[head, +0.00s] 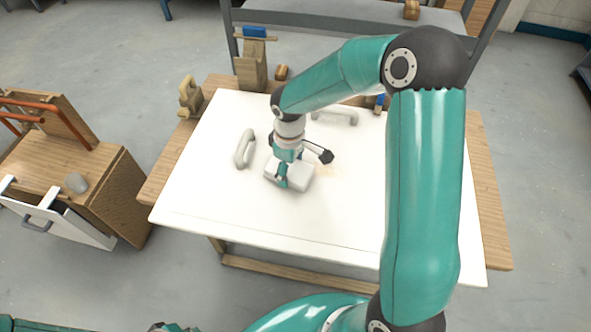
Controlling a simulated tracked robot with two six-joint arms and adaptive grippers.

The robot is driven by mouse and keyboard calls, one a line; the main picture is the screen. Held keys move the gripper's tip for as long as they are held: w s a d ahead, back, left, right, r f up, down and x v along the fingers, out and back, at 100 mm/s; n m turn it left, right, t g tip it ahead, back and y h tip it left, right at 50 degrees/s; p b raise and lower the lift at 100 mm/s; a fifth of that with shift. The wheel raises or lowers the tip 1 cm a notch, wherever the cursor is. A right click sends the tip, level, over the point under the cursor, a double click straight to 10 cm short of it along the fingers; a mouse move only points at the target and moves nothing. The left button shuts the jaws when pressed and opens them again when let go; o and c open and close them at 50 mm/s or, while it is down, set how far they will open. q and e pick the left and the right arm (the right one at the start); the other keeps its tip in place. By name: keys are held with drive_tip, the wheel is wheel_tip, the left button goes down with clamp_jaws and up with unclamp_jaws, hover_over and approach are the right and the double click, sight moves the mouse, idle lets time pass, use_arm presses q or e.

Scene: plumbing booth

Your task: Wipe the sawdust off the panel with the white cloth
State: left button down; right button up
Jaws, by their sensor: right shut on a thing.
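The white panel (215,205) lies flat on the wooden bench. My right gripper (283,181) points down at the middle of the panel and is shut on the white cloth (302,174). The cloth looks like a thick folded pad and appears to rest on the panel, though contact is hard to tell. A faint tan patch of sawdust (326,170) shows on the panel just right of the cloth. My right arm hides part of the panel's right side.
Two pale handles (244,149) (334,117) are on the panel, left of and behind the gripper. Wooden blocks and tools (252,65) stand along the bench's back edge (222,84). A wooden cabinet (112,182) with an open drawer stands left. The panel's front is clear.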

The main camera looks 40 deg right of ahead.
sight(312, 167)
drive_tip(key=shift+w+d+p, duration=0.3)
drive_tip(key=shift+w+d, duration=0.2)
drive_tip(key=shift+d, duration=0.25)
drive_tip(key=shift+s+d+r+b, duration=0.1)
drive_tip(key=shift+s+d+b, duration=0.2)
drive_tip(key=shift+s+d, duration=1.35)
drive_tip(key=shift+s, duration=0.25)
drive_tip(key=shift+s+d+f+b, duration=0.2)
drive_tip(key=shift+s+d+b, duration=0.15)
drive_tip(key=shift+s+d, duration=0.9)
drive_tip(key=shift+s+d+r, duration=0.1)
drive_tip(key=shift+s+d, duration=0.7)
drive_tip(key=shift+s, duration=0.25)
drive_tip(key=shift+s+d+r, duration=0.1)
drive_tip(key=shift+s+d, duration=0.65)
drive_tip(key=shift+s, duration=0.25)
drive_tip(key=shift+s+d+f, duration=0.2)
drive_tip(key=shift+s+d, duration=0.9)
drive_tip(key=shift+s, duration=0.3)
